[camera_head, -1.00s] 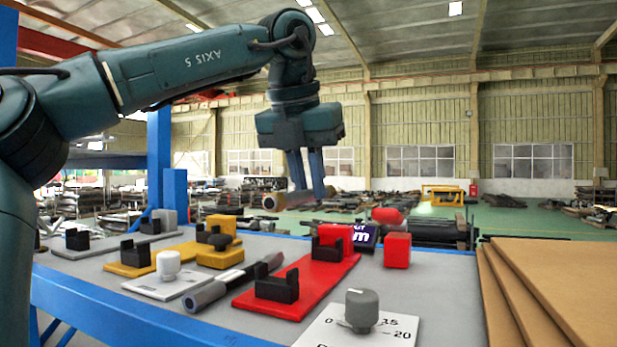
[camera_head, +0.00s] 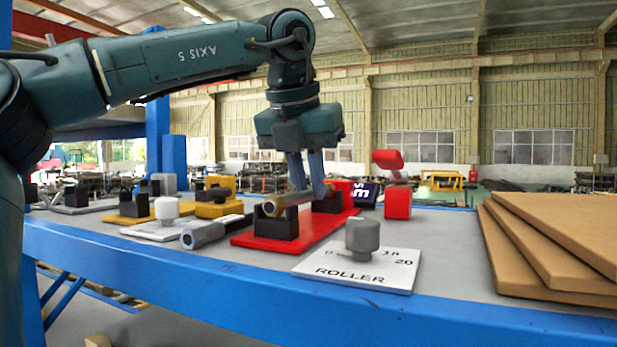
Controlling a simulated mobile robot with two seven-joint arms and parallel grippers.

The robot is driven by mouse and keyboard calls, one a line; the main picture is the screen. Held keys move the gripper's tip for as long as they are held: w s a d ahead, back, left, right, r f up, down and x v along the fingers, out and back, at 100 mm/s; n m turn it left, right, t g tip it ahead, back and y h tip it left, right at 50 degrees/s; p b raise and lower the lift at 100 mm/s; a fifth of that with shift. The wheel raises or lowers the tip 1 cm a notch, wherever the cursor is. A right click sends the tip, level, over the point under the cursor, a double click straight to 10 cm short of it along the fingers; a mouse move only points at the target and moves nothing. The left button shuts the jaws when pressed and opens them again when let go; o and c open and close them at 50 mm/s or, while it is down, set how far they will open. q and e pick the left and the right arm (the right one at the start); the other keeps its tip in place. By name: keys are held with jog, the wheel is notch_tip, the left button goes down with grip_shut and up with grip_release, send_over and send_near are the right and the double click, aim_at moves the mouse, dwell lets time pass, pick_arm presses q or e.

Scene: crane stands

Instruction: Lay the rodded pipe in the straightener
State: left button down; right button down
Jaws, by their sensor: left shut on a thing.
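My left gripper (camera_head: 310,192) points down over the red straightener plate (camera_head: 262,243) and is shut on a tan pipe (camera_head: 288,199). The pipe runs from the near black block (camera_head: 276,226) towards the far black block (camera_head: 327,203), at about the height of the block tops. I cannot tell whether it rests in their notches or hovers just above. Its near round end faces me; whether a rod is inside is too small to tell. Part of the pipe is hidden behind the fingers. My right gripper is not in view.
A grey tube (camera_head: 203,236) lies left of the red plate. A white ROLLER card with a grey knob (camera_head: 362,237) stands in front, right. A red block (camera_head: 397,203) with a red piece above is behind. Brown boards (camera_head: 550,240) are stacked right. Yellow and grey stands are left.

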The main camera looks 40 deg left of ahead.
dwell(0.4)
pick_arm(q)
jog(key=c, duration=1.3)
grip_release()
jog(key=shift+r, duration=0.1)
jog(key=p+v, duration=0.3)
jog(key=v, duration=1)
